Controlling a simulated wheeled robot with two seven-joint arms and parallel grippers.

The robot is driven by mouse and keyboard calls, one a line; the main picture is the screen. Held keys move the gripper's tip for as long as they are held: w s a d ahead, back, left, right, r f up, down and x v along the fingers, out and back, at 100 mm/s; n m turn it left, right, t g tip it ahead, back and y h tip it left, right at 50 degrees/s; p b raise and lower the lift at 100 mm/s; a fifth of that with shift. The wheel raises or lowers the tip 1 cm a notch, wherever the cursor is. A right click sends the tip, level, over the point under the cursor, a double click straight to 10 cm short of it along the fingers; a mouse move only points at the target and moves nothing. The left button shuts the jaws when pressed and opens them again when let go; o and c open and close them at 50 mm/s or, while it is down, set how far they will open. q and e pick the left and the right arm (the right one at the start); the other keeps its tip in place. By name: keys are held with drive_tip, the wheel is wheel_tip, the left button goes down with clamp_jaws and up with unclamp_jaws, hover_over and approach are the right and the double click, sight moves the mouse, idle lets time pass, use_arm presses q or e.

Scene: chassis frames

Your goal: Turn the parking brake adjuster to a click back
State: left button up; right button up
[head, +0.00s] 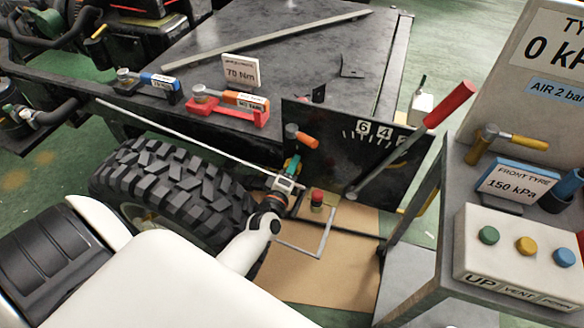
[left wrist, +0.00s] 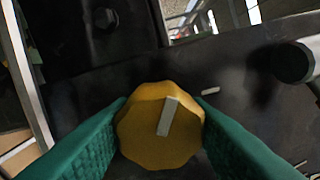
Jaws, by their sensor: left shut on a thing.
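The parking brake adjuster is a yellow faceted knob (left wrist: 150,148) with a pale pointer bar, in the left wrist view. The bar leans slightly right of upright. My left gripper (left wrist: 160,122) has its green ridged fingers shut on the knob's two sides. In the head view my left gripper (head: 292,165) is at the lower left of a black panel (head: 375,140), and the knob is hidden there. A pale tick mark (left wrist: 210,91) is on the dark panel, right of and above the knob. My right gripper is not in view.
A long lever with a red grip (head: 449,104) crosses the panel beside a numbered scale (head: 378,130). An orange-handled tool (head: 301,136) is just above my gripper. A large tyre (head: 175,190) is at left; a cart with coloured buttons (head: 515,255) is at right.

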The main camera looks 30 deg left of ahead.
use_arm(q)
drive_tip(key=o, duration=1)
drive_tip(key=shift+s, duration=0.1)
drive_tip(key=v, duration=1.2)
drive_tip(key=shift+a, duration=0.1)
